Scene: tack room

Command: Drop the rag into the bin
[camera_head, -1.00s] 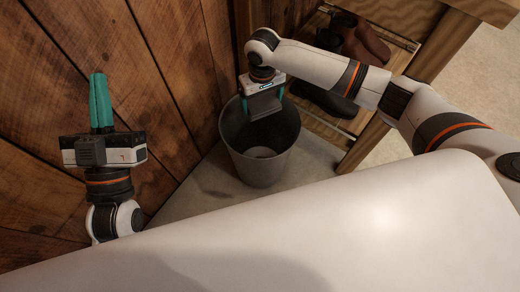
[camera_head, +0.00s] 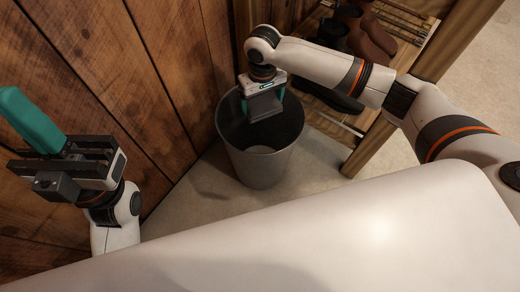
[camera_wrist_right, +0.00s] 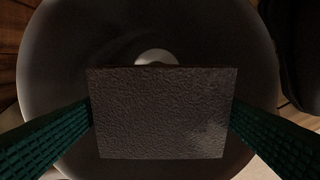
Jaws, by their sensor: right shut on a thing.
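The rag (camera_head: 265,107) is a dark grey, roughly rectangular piece. My right gripper (camera_head: 263,99) is shut on it. In the right wrist view the rag (camera_wrist_right: 162,118) spans between the two green fingers. The bin (camera_head: 259,170) is a grey round bucket on the floor by the wooden wall. The rag is over the bin's open mouth, and the bin's dark inside (camera_wrist_right: 58,70) shows around it in the right wrist view. I cannot tell exactly how high the rag is against the rim. My left gripper (camera_head: 14,104) is at the far left, its green fingers together and empty.
A wooden rack (camera_head: 368,140) with dark and brown boots (camera_head: 372,38) stands to the right of the bin, close to my right arm. The plank wall (camera_head: 150,75) is close behind and left of the bin. Bare floor (camera_head: 205,185) lies in front of it.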

